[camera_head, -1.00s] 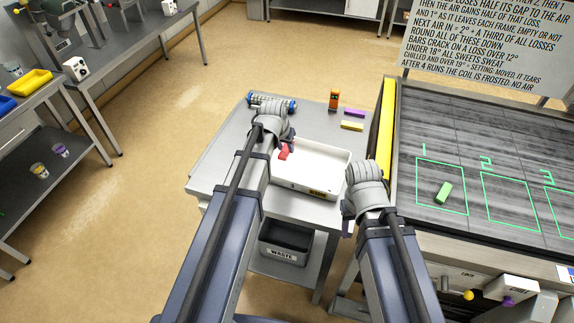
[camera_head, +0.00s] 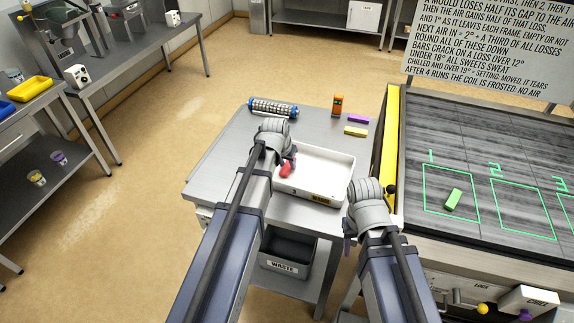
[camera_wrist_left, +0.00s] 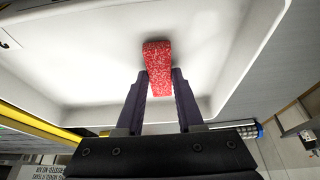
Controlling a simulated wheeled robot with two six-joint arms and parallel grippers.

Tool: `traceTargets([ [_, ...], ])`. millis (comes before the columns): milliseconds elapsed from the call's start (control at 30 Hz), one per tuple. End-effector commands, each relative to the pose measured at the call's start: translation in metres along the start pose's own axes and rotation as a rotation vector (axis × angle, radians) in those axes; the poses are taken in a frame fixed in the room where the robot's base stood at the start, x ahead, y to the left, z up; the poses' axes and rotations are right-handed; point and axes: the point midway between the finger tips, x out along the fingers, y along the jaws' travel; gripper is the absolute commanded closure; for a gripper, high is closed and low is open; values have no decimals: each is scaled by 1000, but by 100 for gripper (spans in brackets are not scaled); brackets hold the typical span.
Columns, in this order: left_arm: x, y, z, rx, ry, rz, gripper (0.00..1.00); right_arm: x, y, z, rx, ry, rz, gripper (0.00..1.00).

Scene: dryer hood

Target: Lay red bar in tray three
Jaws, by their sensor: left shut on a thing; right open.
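The red bar (camera_head: 286,171) is held at the left inner side of the white tray (camera_head: 341,176), whose front carries a small 3. In the left wrist view the speckled red bar (camera_wrist_left: 157,68) sits between the dark fingertips of my left gripper (camera_wrist_left: 160,82), with the white tray floor (camera_wrist_left: 95,45) behind it. I cannot tell whether the bar touches the floor. My left gripper (camera_head: 291,158) is shut on the bar and partly hidden by its wrist. My right gripper (camera_head: 348,238) is open, in front of the tray's right side, mostly hidden by its own wrist.
A blue-ended roller (camera_head: 273,107), an orange device (camera_head: 337,104), a purple bar (camera_head: 358,119) and a yellow bar (camera_head: 355,131) lie behind the tray. A waste bin (camera_head: 287,250) is below. The belt (camera_head: 480,140) at right carries a green bar (camera_head: 453,199).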

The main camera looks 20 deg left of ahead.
Motion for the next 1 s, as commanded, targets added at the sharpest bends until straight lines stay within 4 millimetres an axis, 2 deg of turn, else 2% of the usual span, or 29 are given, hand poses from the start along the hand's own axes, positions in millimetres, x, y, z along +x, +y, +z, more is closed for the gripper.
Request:
traceTargets([
  [100,4,0,2,0,0,0,100,4,0,0,0,0,0,50],
  [133,4,0,2,0,0,0,63,4,0,0,0,0,0,50],
  [400,3,0,1,0,0,0,34,3,0,0,0,0,0,50],
  [767,0,0,0,0,0,0,34,0,0,0,0,0,0,50],
  [1000,-20,0,-1,0,0,0,34,-19,2,1,-1,0,0,50],
])
